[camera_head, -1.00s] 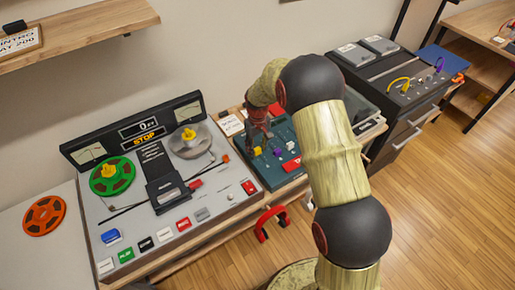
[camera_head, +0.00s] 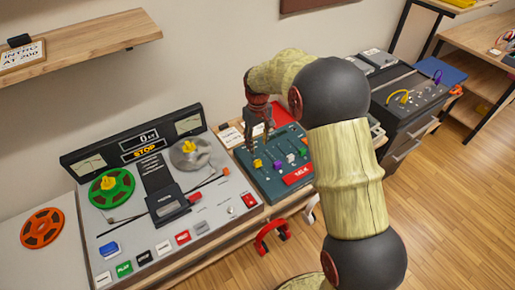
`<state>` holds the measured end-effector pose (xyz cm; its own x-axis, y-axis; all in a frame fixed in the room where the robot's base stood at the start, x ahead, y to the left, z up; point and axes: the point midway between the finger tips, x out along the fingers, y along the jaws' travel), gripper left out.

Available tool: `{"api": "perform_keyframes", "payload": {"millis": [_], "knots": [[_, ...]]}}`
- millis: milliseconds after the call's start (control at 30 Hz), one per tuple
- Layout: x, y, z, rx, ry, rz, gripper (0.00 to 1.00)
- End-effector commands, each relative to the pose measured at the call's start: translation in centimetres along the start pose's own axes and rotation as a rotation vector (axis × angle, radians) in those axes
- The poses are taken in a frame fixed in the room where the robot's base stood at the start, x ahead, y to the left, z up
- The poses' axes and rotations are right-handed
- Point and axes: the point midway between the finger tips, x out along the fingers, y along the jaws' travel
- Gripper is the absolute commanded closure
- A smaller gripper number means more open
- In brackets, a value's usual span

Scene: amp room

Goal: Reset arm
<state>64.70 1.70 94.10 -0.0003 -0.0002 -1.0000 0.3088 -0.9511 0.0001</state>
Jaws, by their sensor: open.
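My gripper (camera_head: 256,128) hangs from the bent arm at the middle of the view, fingers pointing down. It is open and I see nothing between its fingers. It is above the back part of the teal control panel (camera_head: 257,181), apart from the panel's sliders as far as I can tell. The panel has a yellow knob (camera_head: 257,163), a purple knob (camera_head: 277,165) and a red button marked TALK (camera_head: 298,174). My arm covers the panel's right side.
A tape machine (camera_head: 222,220) with a green reel (camera_head: 111,188) stands to the left, its display reading STOP. An orange reel (camera_head: 42,228) lies at far left. A red-handled item (camera_head: 272,237) hangs at the front edge. A wall shelf (camera_head: 85,42) is upper left. A dark console (camera_head: 408,103) stands right.

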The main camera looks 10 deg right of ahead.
Motion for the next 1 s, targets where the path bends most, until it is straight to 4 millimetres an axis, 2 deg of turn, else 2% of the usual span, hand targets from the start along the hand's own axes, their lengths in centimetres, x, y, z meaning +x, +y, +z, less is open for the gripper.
{"api": "perform_keyframes", "payload": {"millis": [667,767,833,1000], "knots": [[-0.3,0.0,-0.1,0.028,0.003,0.001,0.59],[1.1,-0.5,1.6,0.068,-0.03,-0.008,0.59],[1.8,-1.0,3.5,0.093,-0.058,-0.014,0.59],[-0.8,-2.3,8.1,0.153,-0.058,-0.013,0.59]]}}
